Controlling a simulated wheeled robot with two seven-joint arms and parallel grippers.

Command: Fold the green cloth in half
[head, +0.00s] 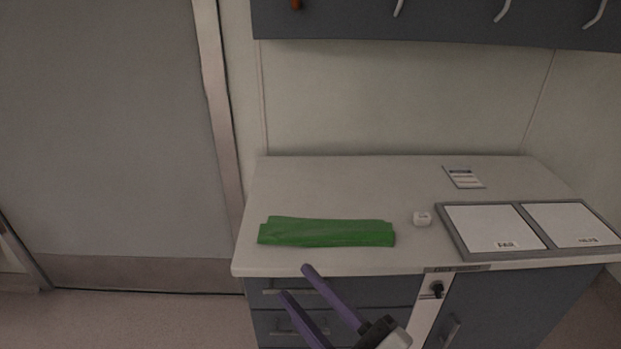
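The green cloth (327,233) lies on the left part of the white counter top (350,185). It is a long, narrow strip with slightly uneven edges, its long side running left to right. Layers seem to overlap along its upper left edge. My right gripper (296,281) is in front of the counter's front edge, below the cloth in the picture. Its two purple fingers are apart with nothing between them, and it does not touch the cloth. My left gripper is not in view.
A small white block (422,219) sits right of the cloth. A grey-framed tray with two white panels (451,236) lies at the right. A small label card (464,177) lies behind. A cabinet with hooks (440,22) hangs above. Counter space behind the cloth is clear.

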